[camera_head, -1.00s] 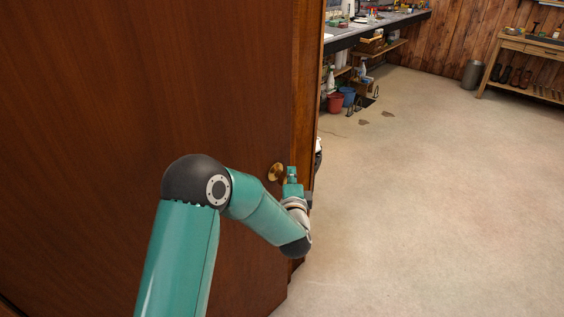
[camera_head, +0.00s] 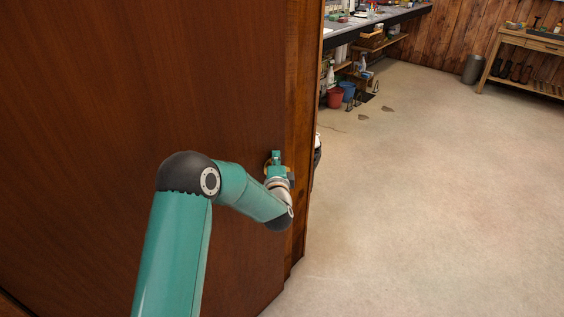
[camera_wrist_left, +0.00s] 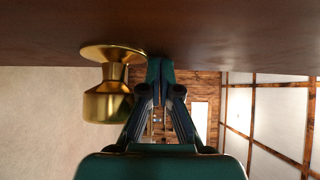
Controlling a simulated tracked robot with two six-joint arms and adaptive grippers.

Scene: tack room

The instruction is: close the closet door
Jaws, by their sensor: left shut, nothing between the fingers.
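The closet door (camera_head: 110,90) is a dark brown wooden panel filling the left of the head view. It stands beside a wooden frame (camera_head: 299,150); I cannot tell how far it is from closed. Its brass knob (camera_wrist_left: 108,92) is clear in the left wrist view and mostly hidden behind my gripper in the head view. My left gripper (camera_head: 276,157) is shut and empty, beside the knob and not around it. In the left wrist view its fingertips (camera_wrist_left: 160,68) are at or very near the door face; contact is unclear. My right gripper is out of view.
A long workbench (camera_head: 378,22) stands beyond the frame, with a red bucket (camera_head: 334,98) and a blue bucket (camera_head: 347,91) below. A wooden table (camera_head: 535,45) and a metal bin (camera_head: 472,69) are at the far right. The pale floor (camera_head: 430,200) is widely clear.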

